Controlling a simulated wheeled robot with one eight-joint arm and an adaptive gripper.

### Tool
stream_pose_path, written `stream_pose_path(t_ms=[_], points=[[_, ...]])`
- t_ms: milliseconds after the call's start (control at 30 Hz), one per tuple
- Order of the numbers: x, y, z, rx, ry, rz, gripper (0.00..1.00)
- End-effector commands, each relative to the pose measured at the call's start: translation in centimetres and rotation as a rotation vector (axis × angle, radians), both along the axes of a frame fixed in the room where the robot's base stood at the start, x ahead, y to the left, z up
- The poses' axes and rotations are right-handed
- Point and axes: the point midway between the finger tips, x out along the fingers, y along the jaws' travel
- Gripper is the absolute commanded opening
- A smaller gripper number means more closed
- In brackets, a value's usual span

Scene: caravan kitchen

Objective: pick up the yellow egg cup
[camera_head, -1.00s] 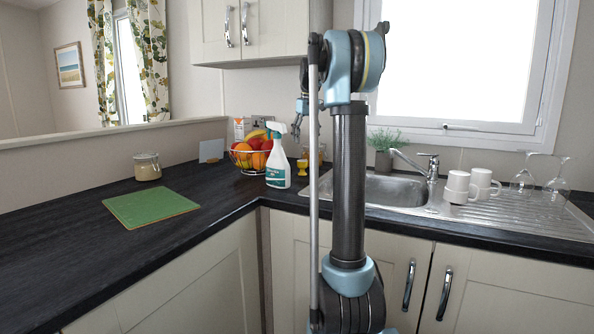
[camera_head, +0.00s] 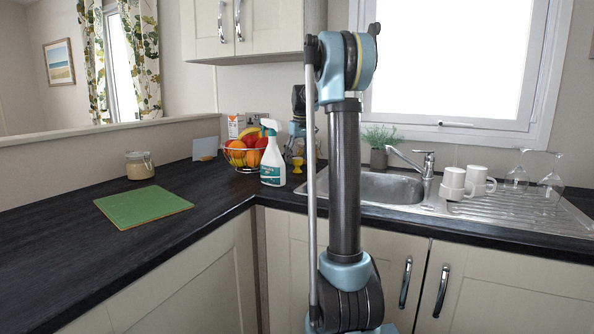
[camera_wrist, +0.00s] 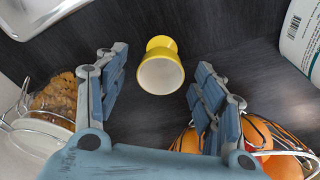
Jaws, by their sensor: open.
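In the head view my gripper is partly hidden behind my arm and the bottle's trigger head.
A white spray bottle (camera_head: 272,160) stands close to the cup, with a wire fruit basket (camera_head: 236,158) beside it. A glass jar with brown contents (camera_wrist: 52,108) is at the left in the wrist view. The sink (camera_head: 385,187) lies to the right.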

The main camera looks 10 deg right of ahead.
Motion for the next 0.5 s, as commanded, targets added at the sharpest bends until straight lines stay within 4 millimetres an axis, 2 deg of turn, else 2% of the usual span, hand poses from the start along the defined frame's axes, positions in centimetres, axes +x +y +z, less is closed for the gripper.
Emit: stream_pose_path(t_ms=[133, 400, 467, 500], points=[[0.2, 0.1, -1.3, 0.000, 0.000, 0.000, 0.63], [0.2, 0.1, -1.6, 0.000, 0.000, 0.000, 0.63], [0.2, 0.1, -1.6, 0.000, 0.000, 0.000, 0.51], [0.2, 0.1, -1.6, 0.000, 0.000, 0.000, 0.42]])
